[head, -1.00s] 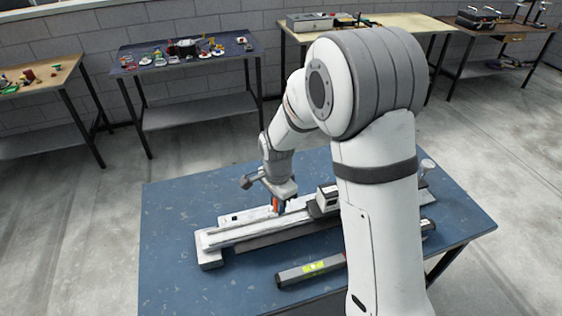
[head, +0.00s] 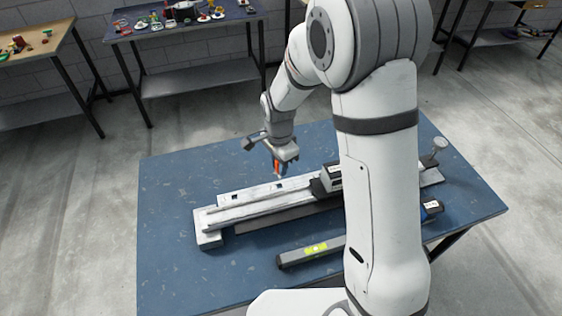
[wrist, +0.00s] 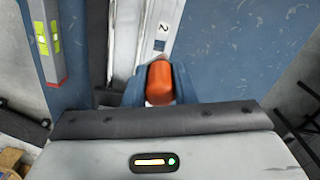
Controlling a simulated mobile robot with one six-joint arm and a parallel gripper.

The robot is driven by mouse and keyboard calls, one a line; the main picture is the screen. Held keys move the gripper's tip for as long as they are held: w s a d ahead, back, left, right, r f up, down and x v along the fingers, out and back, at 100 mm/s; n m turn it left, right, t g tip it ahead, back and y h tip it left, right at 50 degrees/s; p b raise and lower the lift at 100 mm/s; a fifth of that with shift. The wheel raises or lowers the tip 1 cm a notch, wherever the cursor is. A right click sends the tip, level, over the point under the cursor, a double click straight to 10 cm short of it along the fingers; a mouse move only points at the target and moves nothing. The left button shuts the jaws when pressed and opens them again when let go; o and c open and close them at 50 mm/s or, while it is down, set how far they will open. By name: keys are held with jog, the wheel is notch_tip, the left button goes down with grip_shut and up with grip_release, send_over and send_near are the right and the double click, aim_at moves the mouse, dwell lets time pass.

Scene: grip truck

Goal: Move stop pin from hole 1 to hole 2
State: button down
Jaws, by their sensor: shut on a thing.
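My gripper (head: 279,168) is shut on the stop pin, whose orange head (wrist: 160,83) shows between the blue fingertips in the wrist view. In the head view the pin appears held just above the light strip (head: 255,190) along the back of the white rail fixture (head: 208,238). Two dark marks, which look like holes, show on the strip, one near its left end and one just below the gripper. In the wrist view a label "2" (wrist: 160,45) lies on the strip just beyond the pin. The pin's lower end is hard to make out.
A dark carriage block (head: 322,184) sits on the rail right of the gripper. The table's left side is clear. Other benches stand behind.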

aim_at(279, 177)
jog(key=shift+f+b, duration=2)
jog(key=shift+f, duration=1.15)
jog(key=c, duration=1.1)
grip_release()
jog(key=shift+r, duration=0.1)
notch_tip(279, 177, up, 8)
jog(key=shift+f+b, duration=0.15)
jog(key=shift+b, duration=0.2)
